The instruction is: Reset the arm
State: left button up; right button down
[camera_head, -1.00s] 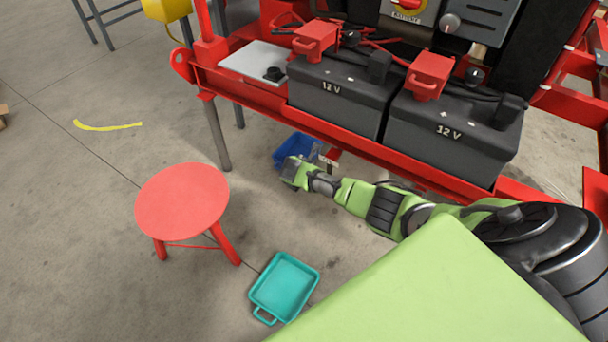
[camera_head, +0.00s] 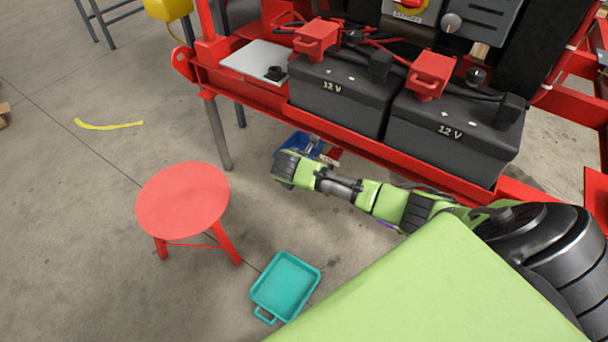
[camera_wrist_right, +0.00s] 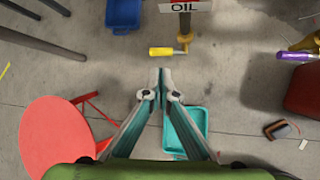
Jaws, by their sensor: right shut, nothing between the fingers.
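My right arm (camera_head: 340,187) reaches in from the right in the head view, below the red skid frame. Its gripper fingers cannot be made out there. In the right wrist view my right gripper (camera_wrist_right: 162,84) has its fingertips together with nothing between them. It hangs over the floor, with the teal tray (camera_wrist_right: 196,138) beyond and partly behind the fingers. My left gripper is in neither view.
A red stool (camera_head: 183,200) and the teal tray (camera_head: 287,284) stand on the floor. Black 12 V batteries (camera_head: 455,131) sit on the skid (camera_head: 245,92).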

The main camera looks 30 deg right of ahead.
dwell(0.4)
